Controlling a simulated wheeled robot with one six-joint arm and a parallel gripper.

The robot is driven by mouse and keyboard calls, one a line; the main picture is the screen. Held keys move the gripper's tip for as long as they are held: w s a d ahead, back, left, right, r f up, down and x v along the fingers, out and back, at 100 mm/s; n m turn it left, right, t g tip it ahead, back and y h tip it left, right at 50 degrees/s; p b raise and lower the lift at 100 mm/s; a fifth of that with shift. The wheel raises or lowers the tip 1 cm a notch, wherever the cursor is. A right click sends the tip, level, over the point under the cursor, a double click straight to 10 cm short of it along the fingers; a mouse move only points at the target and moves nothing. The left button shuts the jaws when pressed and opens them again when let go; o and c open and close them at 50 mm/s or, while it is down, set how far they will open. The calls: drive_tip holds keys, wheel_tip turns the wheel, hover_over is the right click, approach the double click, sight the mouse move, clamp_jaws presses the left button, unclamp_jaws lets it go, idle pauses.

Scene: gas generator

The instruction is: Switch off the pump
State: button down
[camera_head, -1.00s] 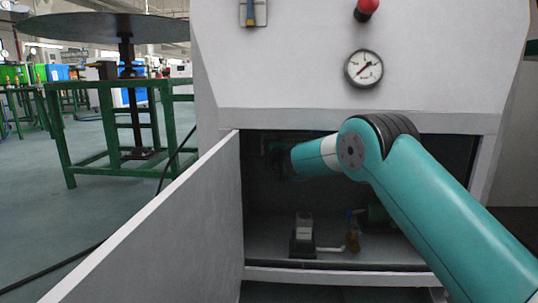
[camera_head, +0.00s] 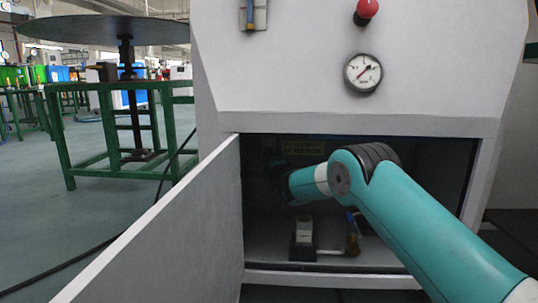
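The white-grey generator cabinet (camera_head: 350,125) stands in front of me with its lower compartment open. Inside, on the compartment floor, is a small dark block with a pale top (camera_head: 304,232), which looks like the pump or its switch unit; I cannot tell which. A pale pipe runs from it to a brass fitting (camera_head: 352,240) with a blue handle. My teal arm reaches into the compartment from the lower right. My gripper (camera_head: 280,183) is dark against the dark interior at the left, above the block and apart from it. Its fingers are too dark to read.
The open door panel (camera_head: 165,235) stands out toward me on the left. A pressure gauge (camera_head: 363,72) and a red button (camera_head: 366,10) are on the cabinet front. A label (camera_head: 303,147) shows on the back wall. A green-framed table (camera_head: 110,130) stands at the left.

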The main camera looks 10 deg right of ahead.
drive_tip(key=shift+f+t, duration=0.2)
drive_tip(key=shift+t, duration=0.2)
drive_tip(key=c, duration=1.1)
unclamp_jaws()
